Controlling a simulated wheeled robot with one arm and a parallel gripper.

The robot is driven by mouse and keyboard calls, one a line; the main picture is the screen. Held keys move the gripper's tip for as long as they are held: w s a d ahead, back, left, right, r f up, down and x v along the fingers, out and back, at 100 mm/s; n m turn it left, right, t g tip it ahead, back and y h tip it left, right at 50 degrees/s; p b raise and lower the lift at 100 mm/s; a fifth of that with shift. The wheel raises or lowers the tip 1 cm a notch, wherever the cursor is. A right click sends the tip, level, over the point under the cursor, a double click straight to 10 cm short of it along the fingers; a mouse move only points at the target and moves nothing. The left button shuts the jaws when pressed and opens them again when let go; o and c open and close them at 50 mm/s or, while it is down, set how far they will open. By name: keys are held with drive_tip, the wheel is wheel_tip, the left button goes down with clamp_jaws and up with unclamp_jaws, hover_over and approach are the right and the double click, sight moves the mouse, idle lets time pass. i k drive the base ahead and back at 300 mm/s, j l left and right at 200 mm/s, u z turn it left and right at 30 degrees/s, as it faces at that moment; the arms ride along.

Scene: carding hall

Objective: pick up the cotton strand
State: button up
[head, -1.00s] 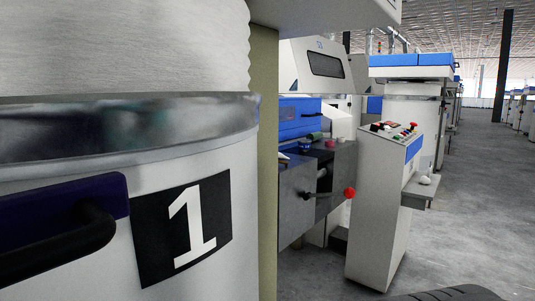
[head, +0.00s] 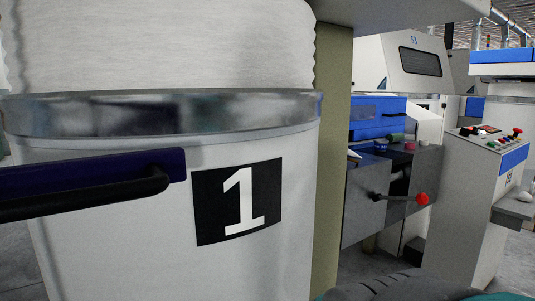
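My gripper is not in view. No loose cotton strand can be made out for certain. A small white lump (head: 525,196) lies on a grey shelf at the right edge; it is too small to tell whether it is cotton. A tall column of white, ridged material (head: 165,45) rises from the large can marked 1 (head: 150,240) on the left; it may be coiled cotton.
The can's metal rim (head: 165,112) and a dark blue bar with a black handle (head: 90,185) are close on the left. A machine with a red-knobbed lever (head: 421,199) stands beyond a beige post (head: 333,160). A control console (head: 482,180) stands at right.

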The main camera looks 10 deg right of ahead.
sight(350, 153)
drive_tip(key=l+u, duration=0.25)
drive_tip(key=l, duration=0.3)
drive_tip(key=l+u, duration=0.3)
drive_tip(key=l, duration=0.25)
drive_tip(key=k+l+u, duration=0.1)
drive_tip(key=l+u, duration=0.15)
drive_tip(key=l, duration=0.25)
drive_tip(key=k+l+u, duration=0.1)
drive_tip(key=l+u, duration=0.2)
drive_tip(key=l, duration=0.25)
